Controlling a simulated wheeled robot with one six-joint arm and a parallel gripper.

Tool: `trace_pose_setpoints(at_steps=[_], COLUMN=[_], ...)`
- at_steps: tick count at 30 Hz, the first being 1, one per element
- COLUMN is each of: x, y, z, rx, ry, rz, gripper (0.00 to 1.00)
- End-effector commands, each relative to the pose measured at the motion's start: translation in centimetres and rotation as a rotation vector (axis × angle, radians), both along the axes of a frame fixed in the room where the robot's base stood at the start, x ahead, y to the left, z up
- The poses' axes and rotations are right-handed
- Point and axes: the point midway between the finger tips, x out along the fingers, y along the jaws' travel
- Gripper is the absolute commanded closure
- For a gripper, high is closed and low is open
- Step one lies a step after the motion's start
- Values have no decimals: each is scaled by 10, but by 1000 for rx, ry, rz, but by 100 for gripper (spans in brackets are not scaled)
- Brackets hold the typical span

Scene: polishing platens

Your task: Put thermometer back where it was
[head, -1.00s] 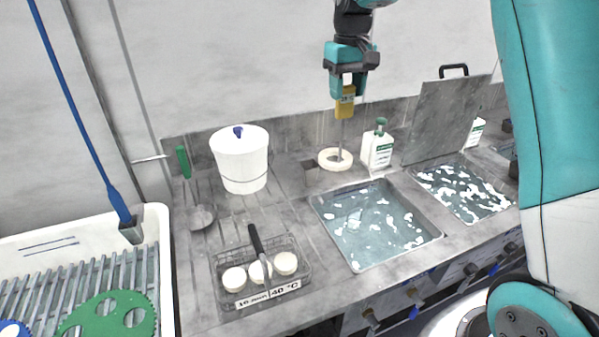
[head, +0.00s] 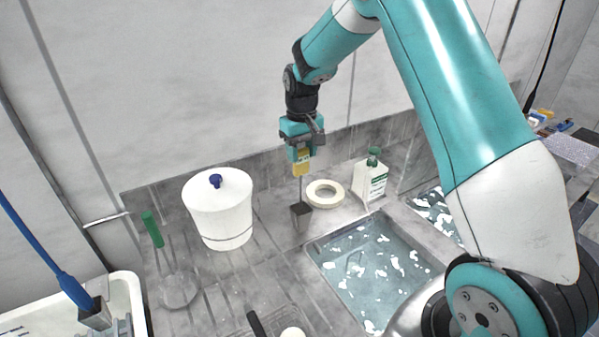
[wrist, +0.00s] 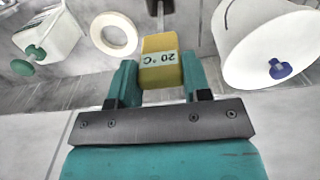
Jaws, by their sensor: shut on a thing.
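The thermometer has a yellow body (head: 301,167) with a thin probe pointing down; its display reads 20 °C in the wrist view (wrist: 160,60). My gripper (head: 301,153) is shut on the yellow body and holds it upright above the back of the bench. In the wrist view, the two teal fingers of my gripper (wrist: 158,80) sit on either side of it. The probe points down to a small dark block (head: 301,212) on the bench, also at the top of the wrist view (wrist: 158,6). Whether the tip is inside the block or just above it, I cannot tell.
A white ring (head: 325,194) lies right of the block, then a white bottle with green cap (head: 371,182). A white lidded pot (head: 218,212) stands to the left. A water basin (head: 372,270) is in front. The back wall is close behind.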

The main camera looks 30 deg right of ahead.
Motion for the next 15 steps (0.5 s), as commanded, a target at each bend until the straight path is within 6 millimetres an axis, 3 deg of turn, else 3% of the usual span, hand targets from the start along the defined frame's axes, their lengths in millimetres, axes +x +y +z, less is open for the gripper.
trace_pose_setpoints(at_steps=[3,15], x=[-1,1], y=[0,3], z=[-22,-69], rx=[0,0], ry=[4,2], rz=[0,4], gripper=[73,73])
